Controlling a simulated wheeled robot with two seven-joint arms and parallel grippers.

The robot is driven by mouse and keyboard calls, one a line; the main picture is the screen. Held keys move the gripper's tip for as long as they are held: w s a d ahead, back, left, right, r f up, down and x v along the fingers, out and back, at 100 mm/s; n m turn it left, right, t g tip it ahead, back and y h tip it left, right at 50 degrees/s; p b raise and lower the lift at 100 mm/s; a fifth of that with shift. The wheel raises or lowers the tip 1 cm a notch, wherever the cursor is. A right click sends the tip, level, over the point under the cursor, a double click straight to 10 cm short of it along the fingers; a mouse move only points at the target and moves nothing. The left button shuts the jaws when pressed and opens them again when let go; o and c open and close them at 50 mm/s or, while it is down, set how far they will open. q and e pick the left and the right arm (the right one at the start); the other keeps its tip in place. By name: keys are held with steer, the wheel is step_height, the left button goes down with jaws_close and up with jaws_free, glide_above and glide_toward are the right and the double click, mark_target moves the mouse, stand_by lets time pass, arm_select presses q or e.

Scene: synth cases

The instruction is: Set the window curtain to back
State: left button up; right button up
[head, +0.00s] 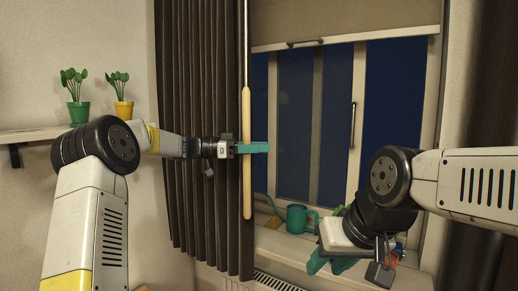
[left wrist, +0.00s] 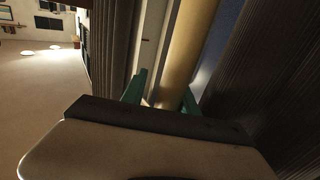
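The dark window curtain (head: 195,70) hangs in folds at the left side of the window. A pale wooden wand (head: 247,185) hangs upright on a thin rod at its right edge. My left gripper (head: 254,147) reaches across the curtain to the wand's middle. In the left wrist view the wand (left wrist: 190,45) passes between the teal fingers (left wrist: 163,97), which stand apart with a gap visible on the wand's left. Contact with the right finger cannot be told. My right gripper (head: 331,265) is low over the window sill, its teal fingers apart and apparently empty.
A teal watering can (head: 297,218) stands on the sill (head: 285,246), near my right gripper. A roller blind (head: 345,18) covers the window's top. A shelf (head: 35,133) with two potted plants is at left. Another dark curtain (head: 492,90) hangs at far right.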

arm_select(q)
steer(key=a, duration=0.9)
steer(key=shift+s, duration=0.25)
stand_by(0.7)
